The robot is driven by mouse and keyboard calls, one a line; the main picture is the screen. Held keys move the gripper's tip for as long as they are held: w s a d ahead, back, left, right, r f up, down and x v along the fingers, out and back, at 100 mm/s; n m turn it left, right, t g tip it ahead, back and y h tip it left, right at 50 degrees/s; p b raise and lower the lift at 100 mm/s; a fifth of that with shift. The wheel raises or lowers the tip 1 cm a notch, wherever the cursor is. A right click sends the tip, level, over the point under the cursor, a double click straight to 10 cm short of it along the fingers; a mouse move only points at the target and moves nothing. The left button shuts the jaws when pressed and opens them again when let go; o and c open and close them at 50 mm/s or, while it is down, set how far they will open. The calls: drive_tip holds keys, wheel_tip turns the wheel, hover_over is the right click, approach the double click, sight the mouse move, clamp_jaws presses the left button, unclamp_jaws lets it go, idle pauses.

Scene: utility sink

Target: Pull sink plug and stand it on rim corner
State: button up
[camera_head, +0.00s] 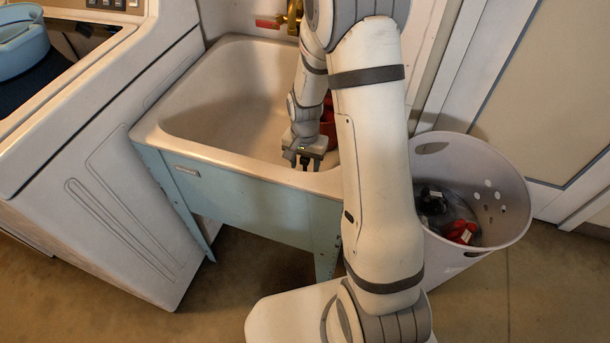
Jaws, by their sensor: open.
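The sink (225,100) is a pale basin in a light blue stand. Its front rim (240,162) runs toward the right, where my arm covers the front right corner. My gripper (304,166) points down at the front rim, near that right end. Its dark fingers are apart and I see nothing between them. I cannot tell whether the fingertips touch the rim. I cannot make out the sink plug. The right part of the basin is hidden by my arm.
A red object (328,122), partly hidden, shows behind my gripper. A brass tap with a red handle (268,23) is at the back. A washing machine (110,150) stands left; a white basket (490,195) with dark and red items stands right.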

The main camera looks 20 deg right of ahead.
clamp_jaws()
idle(0.5)
